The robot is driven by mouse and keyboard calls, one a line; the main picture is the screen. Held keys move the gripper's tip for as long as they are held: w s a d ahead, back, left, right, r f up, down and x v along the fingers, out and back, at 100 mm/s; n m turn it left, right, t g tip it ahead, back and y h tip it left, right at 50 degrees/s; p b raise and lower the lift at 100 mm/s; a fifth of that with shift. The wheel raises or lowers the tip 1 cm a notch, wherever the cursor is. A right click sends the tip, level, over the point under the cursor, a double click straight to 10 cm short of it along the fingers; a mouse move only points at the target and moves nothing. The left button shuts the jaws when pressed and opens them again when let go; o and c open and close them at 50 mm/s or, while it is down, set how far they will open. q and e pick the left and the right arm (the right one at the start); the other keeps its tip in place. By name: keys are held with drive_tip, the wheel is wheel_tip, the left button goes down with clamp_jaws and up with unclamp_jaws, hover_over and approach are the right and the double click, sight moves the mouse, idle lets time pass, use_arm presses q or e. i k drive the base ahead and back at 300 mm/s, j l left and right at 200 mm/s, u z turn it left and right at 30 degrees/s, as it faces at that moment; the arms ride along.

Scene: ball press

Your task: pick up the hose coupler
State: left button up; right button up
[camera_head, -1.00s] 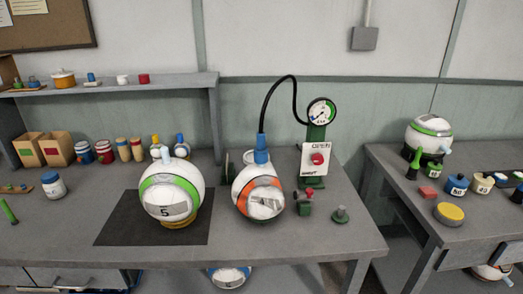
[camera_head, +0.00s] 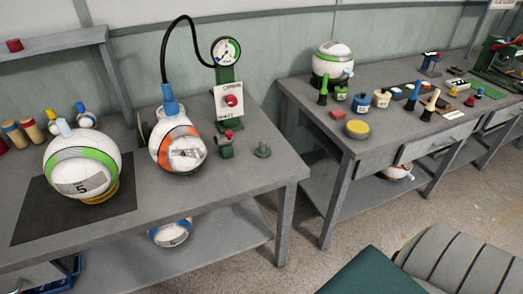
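The hose coupler (camera_head: 170,99) is a blue fitting at the end of a black hose (camera_head: 165,50). It sits upright on top of the white and orange ball (camera_head: 177,143). The hose arches up and over to the round gauge (camera_head: 227,50) on a green stand with a red button. Whether the coupler is locked on the ball or only resting there, I cannot tell. Neither of my grippers is in view.
A white and green ball marked 5 (camera_head: 83,165) rests on a dark mat (camera_head: 30,215). A second table (camera_head: 385,135) holds several jars and tools. A floor gap separates the tables.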

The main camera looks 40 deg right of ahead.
sight(170, 104)
drive_tip(key=i+l+u, duration=0.2)
drive_tip(key=l, duration=0.45)
drive_tip(key=l+u, duration=0.2)
drive_tip(key=l, duration=0.45)
